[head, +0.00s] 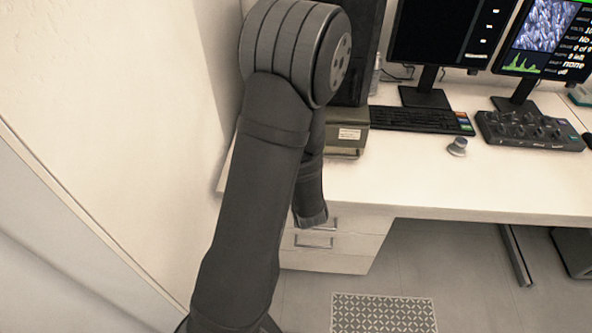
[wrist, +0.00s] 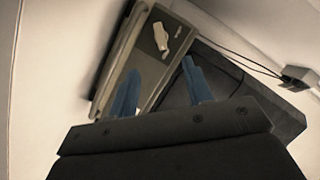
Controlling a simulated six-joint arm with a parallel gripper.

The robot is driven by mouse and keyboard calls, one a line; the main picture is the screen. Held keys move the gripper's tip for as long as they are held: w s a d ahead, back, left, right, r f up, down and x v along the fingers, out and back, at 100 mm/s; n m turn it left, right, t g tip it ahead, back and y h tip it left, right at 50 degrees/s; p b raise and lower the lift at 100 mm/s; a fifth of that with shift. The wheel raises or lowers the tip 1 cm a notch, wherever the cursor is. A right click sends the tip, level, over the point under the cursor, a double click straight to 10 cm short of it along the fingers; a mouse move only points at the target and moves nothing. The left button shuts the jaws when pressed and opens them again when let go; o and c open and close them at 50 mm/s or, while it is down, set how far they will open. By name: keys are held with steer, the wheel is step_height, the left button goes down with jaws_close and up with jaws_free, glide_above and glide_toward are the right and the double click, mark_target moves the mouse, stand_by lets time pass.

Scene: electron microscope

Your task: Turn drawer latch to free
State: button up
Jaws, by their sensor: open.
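A grey-olive box (head: 347,137) with a white label stands on the desk beside a dark tall case, partly hidden by my arm. In the wrist view a grey box face (wrist: 150,72) has a small pale lever-like piece (wrist: 172,41) on it, which may be the drawer latch. Its exact setting is hard to tell. My gripper (wrist: 160,84) shows two blue fingers spread apart with nothing between them. The pale piece lies beyond the fingertips, apart from them. In the head view my gripper is hidden behind my arm.
A dark case (wrist: 225,85) stands close beside the box, with a cable (wrist: 240,55) running past. The desk (head: 400,185) holds a keyboard (head: 418,119), a control panel (head: 530,130), a small knob (head: 457,147) and monitors. The desk front is clear. Drawers (head: 330,243) sit below.

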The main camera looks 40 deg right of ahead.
steer(key=shift+v, duration=2.35)
steer(key=x, duration=1.7)
steer(key=shift+w+f, duration=0.15)
steer(key=shift+w, duration=0.05)
